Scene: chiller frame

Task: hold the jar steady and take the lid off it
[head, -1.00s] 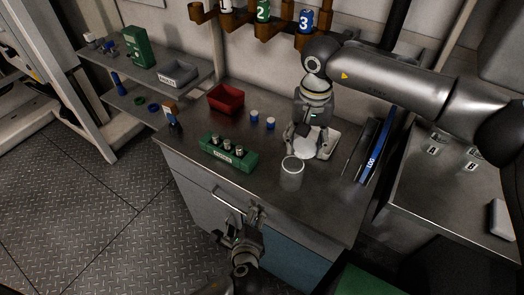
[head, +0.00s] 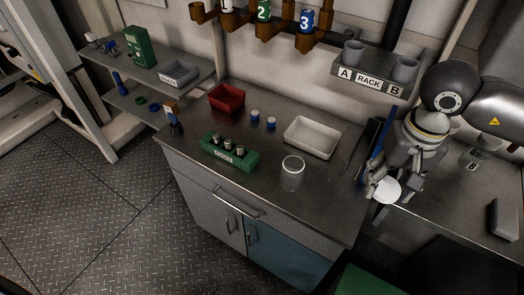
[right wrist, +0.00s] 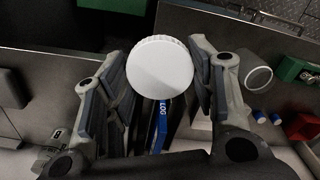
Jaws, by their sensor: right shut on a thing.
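The glass jar (head: 292,173) stands upright on the metal worktop, open at the top, with no gripper touching it. It also shows in the right wrist view (right wrist: 258,78). My right gripper (head: 384,184) is to the right of the jar, at the worktop's right edge. It is shut on the round white lid (head: 388,191). In the right wrist view the lid (right wrist: 160,68) sits between the fingertips. My left gripper is not in view.
A white tray (head: 312,138), a red bin (head: 226,98), blue-capped vials (head: 255,116) and a green holder (head: 229,152) share the worktop (head: 250,185). Blue LOG binder (right wrist: 161,125) stands close to my right gripper. A rack (head: 372,80) hangs behind. The worktop around the jar is clear.

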